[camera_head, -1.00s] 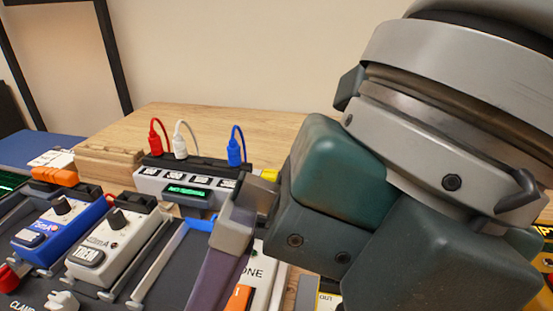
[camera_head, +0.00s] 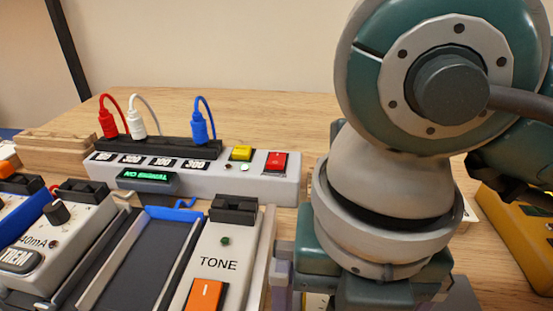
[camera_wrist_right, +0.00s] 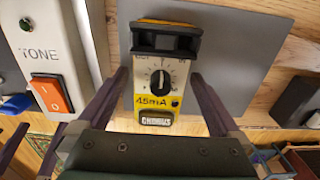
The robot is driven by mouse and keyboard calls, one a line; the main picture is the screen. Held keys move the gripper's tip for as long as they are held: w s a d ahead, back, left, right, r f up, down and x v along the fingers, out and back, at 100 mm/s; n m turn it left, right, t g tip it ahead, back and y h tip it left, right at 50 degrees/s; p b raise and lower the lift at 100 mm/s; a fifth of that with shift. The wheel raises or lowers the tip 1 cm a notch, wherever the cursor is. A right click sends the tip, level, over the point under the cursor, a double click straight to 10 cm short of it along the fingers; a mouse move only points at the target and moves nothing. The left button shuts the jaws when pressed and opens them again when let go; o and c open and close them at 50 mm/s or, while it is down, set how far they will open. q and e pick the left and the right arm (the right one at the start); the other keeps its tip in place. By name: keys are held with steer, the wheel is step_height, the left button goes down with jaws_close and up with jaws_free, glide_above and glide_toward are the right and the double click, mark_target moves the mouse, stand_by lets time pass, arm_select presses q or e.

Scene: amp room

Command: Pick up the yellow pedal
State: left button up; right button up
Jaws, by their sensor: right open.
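The yellow pedal (camera_wrist_right: 160,75) is centred in the right wrist view, with a white panel, a dark knob, a "45mA" label and a dark "CHORUS" switch. My right gripper (camera_wrist_right: 159,78) is open, with one finger on each side of the pedal's lower half. I cannot tell whether the fingers touch it. In the head view, my right arm and gripper (camera_head: 283,285) hide nearly all of the pedal. My left gripper is not in view.
The "TONE" pedal (camera_head: 222,250) is close to the left of my right gripper. A power supply with cables (camera_head: 225,180) stands behind it. A yellow box (camera_head: 520,235) is at the right, and wood tabletop (camera_head: 290,115) is clear behind.

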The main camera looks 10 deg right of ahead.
steer(key=shift+f, duration=0.15)
jaws_close()
stand_by(0.8)
